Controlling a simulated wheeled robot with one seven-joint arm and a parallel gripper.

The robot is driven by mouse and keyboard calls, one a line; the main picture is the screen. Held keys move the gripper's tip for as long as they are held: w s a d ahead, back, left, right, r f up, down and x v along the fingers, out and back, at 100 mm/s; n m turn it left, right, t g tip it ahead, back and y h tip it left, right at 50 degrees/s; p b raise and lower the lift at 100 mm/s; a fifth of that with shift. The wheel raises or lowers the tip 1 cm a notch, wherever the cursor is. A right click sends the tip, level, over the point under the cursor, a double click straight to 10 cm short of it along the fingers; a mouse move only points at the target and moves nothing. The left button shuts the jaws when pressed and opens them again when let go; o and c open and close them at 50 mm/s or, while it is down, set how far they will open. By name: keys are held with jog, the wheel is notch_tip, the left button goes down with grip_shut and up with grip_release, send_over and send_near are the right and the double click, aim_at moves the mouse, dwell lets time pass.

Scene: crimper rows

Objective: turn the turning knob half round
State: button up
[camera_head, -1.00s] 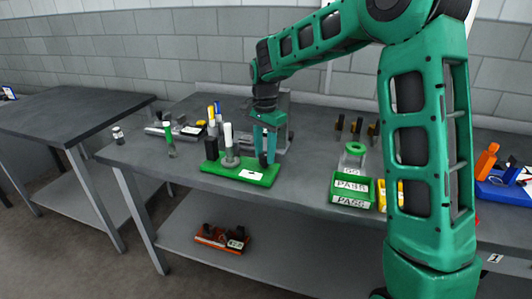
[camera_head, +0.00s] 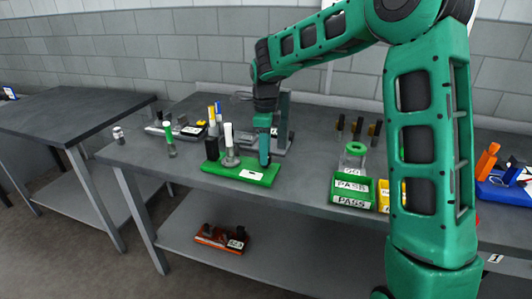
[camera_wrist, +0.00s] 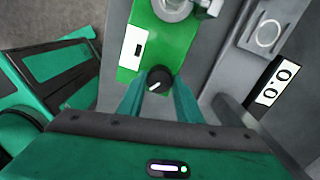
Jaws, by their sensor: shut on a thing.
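The turning knob (camera_wrist: 158,80) is a small round black knob with a pale pointer line. It sits at the near end of a green base plate (camera_wrist: 182,45) in the wrist view. In the head view the plate (camera_head: 238,176) lies on the bench, and the knob is hidden behind my fingers. My gripper (camera_head: 265,160) points straight down over the plate's right end. In the wrist view my gripper (camera_wrist: 159,88) has its two green fingers on either side of the knob, shut on it.
A white-topped grey post (camera_head: 229,146) and a black block (camera_head: 211,149) stand on the same plate, left of my gripper. A grey fixture (camera_head: 282,125) stands close behind. Green PASS bins (camera_head: 352,191) stand to the right. The bench front between is clear.

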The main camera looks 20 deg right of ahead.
jog(key=m, duration=0.6)
jog(key=shift+a, duration=0.1)
jog(key=m, duration=0.6)
dwell(0.4)
jog(key=o, duration=1)
jog(key=shift+o, duration=0.2)
jog(key=shift+r, duration=0.1)
notch_tip(320, 180, up, 10)
jog(key=shift+w+r, duration=0.15)
jog(key=shift+r, duration=0.1)
